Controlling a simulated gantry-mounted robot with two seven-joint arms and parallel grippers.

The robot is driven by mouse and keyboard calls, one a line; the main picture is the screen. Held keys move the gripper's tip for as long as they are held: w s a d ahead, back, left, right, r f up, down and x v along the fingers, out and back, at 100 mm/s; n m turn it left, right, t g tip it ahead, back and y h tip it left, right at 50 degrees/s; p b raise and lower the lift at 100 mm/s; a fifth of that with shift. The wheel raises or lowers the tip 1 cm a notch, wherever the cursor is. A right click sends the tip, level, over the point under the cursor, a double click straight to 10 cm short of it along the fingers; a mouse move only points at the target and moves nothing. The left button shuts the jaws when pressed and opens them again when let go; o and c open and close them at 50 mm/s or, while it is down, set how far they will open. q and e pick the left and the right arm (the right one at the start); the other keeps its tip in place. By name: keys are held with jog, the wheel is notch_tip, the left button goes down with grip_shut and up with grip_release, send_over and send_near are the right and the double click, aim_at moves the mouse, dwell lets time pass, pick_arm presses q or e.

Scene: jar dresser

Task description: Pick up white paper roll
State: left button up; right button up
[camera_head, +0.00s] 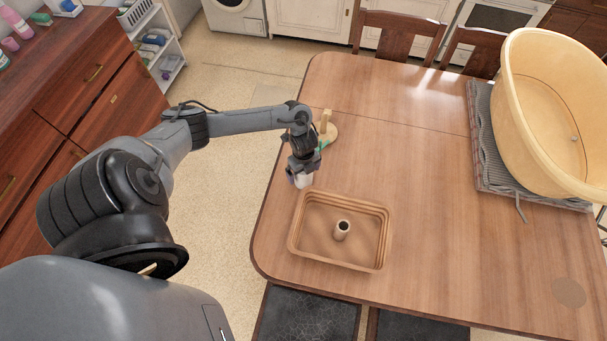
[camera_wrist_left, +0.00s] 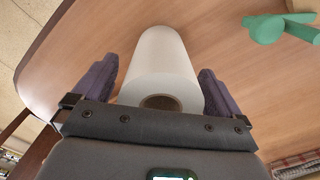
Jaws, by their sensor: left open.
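The white paper roll (camera_head: 304,182) stands near the table's left edge, just behind the tray, mostly hidden under my left gripper (camera_head: 301,174). The fingers are apart, one on each side of the roll, with a small gap visible on the right. My right gripper is not in view.
A brown rectangular tray (camera_head: 296,222) with a small upright tube (camera_head: 342,231) in it sits in front. A big yellow tub (camera_head: 545,110) rests on a grey rack at right. The table's middle is clear.

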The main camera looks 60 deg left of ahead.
pick_arm(q)
jog(key=shift+f, duration=0.15)
jog(key=c, duration=1.1)
